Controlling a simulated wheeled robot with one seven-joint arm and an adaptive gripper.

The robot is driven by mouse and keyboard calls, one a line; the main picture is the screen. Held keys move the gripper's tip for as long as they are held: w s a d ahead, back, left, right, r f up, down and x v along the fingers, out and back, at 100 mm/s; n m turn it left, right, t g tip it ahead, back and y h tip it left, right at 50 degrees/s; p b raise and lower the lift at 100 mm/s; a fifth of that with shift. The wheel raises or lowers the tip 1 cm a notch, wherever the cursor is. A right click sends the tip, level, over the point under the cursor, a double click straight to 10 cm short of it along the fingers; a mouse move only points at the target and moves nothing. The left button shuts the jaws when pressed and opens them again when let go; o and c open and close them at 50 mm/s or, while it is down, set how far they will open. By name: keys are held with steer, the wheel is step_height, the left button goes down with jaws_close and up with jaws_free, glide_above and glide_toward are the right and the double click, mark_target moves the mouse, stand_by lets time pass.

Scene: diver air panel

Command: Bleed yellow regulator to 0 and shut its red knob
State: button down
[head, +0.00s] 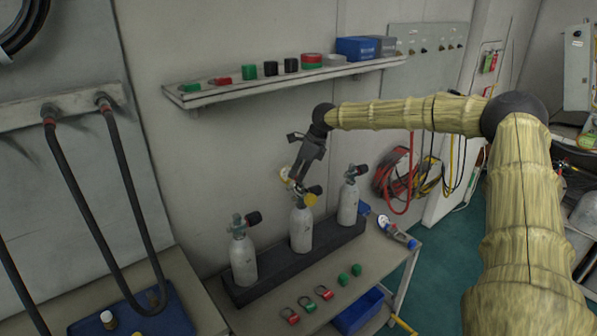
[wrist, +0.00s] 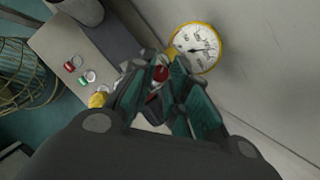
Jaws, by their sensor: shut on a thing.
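The yellow regulator sits on top of the middle grey cylinder (head: 301,230). Its yellow-rimmed gauge (wrist: 197,47) faces the wrist camera, with a dark needle on a white dial; the numbers are too small to read. A yellow round part (head: 310,199) shows on the regulator, and a yellow part also shows in the wrist view (wrist: 98,99). My gripper (head: 301,172) reaches down onto the regulator from above. In the wrist view its fingers are shut on the red knob (wrist: 160,73), just left of the gauge. The fingers hide much of the regulator body.
Two more cylinders (head: 243,258) (head: 348,203) stand either side in a dark rack (head: 267,283). Red and green rings (head: 292,318) and green caps (head: 343,279) lie on the bench in front. A gauge tool (head: 397,234) lies at right. A loaded shelf (head: 285,80) hangs above.

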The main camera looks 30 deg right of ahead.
steer(key=n, duration=0.1)
steer(key=n+b, duration=0.1)
steer(key=shift+w+d+f+n+g+y, duration=0.1)
steer(key=shift+w+f+n+g+y, duration=0.05)
steer(key=shift+n+g+y, duration=0.25)
steer(key=n+b, duration=0.1)
steer(key=n, duration=0.1)
steer(key=n+g+b, duration=0.1)
steer(key=n, duration=0.1)
steer(key=shift+w+n+g+y, duration=0.15)
steer(key=shift+n+g+y, duration=0.15)
steer(key=n+g+b, duration=0.1)
steer(key=n, duration=0.2)
steer(key=shift+w+n, duration=0.15)
steer(key=shift+n, duration=0.15)
steer(key=shift+n+g+b, duration=0.3)
steer(key=shift+n+g, duration=0.6)
steer(key=shift+n, duration=1)
steer(key=c, duration=1.3)
jaws_free()
steer(key=shift+w, duration=0.1)
steer(key=shift+c, duration=0.2)
steer(key=shift+r, duration=0.2)
